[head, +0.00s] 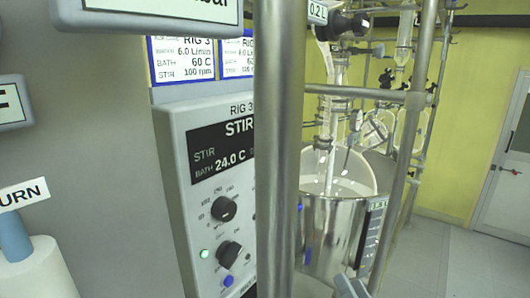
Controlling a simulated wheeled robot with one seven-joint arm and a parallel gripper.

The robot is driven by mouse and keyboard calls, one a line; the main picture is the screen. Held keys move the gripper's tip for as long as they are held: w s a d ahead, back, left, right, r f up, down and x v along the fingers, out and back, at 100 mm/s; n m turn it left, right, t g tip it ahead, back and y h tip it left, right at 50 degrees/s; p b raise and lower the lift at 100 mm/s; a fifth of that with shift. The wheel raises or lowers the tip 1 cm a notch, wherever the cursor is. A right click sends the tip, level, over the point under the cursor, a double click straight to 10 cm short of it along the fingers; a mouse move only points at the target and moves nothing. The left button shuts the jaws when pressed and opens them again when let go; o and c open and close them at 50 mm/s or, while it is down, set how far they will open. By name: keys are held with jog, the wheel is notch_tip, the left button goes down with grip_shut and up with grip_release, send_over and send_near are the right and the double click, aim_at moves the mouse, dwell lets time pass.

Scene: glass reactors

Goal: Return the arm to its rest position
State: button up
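I do not see my gripper or my arm clearly in the head view. A small grey piece (349,287) pokes up at the bottom edge in front of the steel bath; I cannot tell whether it is part of my arm or of the rig. The control panel (222,190) labelled RIG 3 stands left of the middle, with a display (222,148) reading STIR and BATH 24.0 C. It has two black knobs (224,208), a lit green lamp (204,254) and a blue button (228,281).
A thick steel post (279,150) stands close in front of the panel's right side. Behind it are a steel bath (335,240) with a glass vessel (340,175) and a metal frame (411,150). A white cylinder (40,270) stands at lower left. Floor (460,260) is clear at right, before a door (508,170).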

jog(key=s+d+f+n+g+h, duration=0.1)
jog(key=s+f, duration=0.3)
jog(key=s, duration=0.7)
jog(key=s+d+f+n+g+h, duration=0.1)
jog(key=s+f, duration=0.4)
jog(key=s, duration=0.7)
jog(key=s+d+f+n+g+h+b, duration=0.1)
jog(key=s+d+f+n+g+h, duration=0.1)
jog(key=s, duration=0.9)
notch_tip(320, 180, down, 3)
jog(key=shift+s+r+n, duration=0.2)
jog(key=shift+s+n, duration=0.15)
jog(key=shift+n, duration=0.45)
